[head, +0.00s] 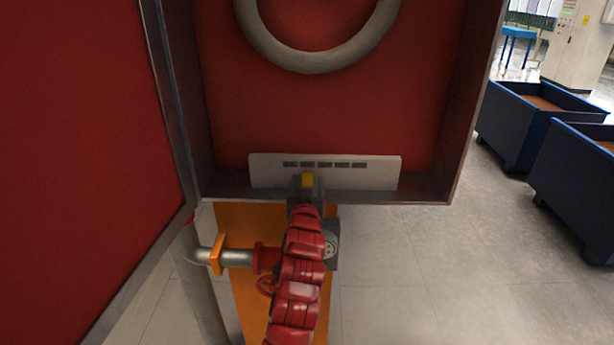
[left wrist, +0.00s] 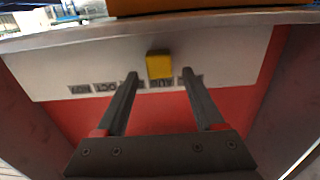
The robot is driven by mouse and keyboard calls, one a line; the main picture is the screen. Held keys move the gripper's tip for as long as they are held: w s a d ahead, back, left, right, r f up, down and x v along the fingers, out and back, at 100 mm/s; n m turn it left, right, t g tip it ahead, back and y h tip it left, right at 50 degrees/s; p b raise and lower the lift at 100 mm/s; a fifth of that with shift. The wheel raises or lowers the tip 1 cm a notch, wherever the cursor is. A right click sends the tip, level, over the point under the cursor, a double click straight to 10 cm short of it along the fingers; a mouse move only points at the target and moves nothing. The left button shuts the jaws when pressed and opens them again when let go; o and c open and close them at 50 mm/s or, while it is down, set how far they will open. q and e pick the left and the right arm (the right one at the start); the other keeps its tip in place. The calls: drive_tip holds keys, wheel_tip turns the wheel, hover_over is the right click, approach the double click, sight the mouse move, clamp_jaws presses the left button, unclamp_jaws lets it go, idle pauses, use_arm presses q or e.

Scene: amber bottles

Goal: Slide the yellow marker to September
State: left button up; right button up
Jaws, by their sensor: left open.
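The yellow marker (head: 307,180) stands out from the white panel (head: 365,175) low inside the red cabinet, below the second label from the left. In the left wrist view, which shows the panel upside down, the yellow marker (left wrist: 159,66) is by the AUG label (left wrist: 159,84). The OCT (left wrist: 105,87) and NOV (left wrist: 79,89) labels read to the left; a finger covers most of the label between OCT and AUG. My left gripper (left wrist: 160,73) is open, its fingertips either side of the marker with gaps. It also shows in the head view (head: 305,190). My right gripper is out of view.
A grey hose ring (head: 318,65) hangs above the panel. The cabinet's lower metal edge (head: 420,196) runs under it, and the red door (head: 75,150) stands open at the left. Blue bins (head: 540,115) stand on the floor at right. The panel's right part is clear.

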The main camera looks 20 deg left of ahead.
use_arm(q)
drive_tip(key=shift+w+a+r, duration=0.1)
drive_tip(key=shift+w+a, duration=0.05)
drive_tip(key=shift+w, duration=0.3)
clamp_jaws()
idle(1.2)
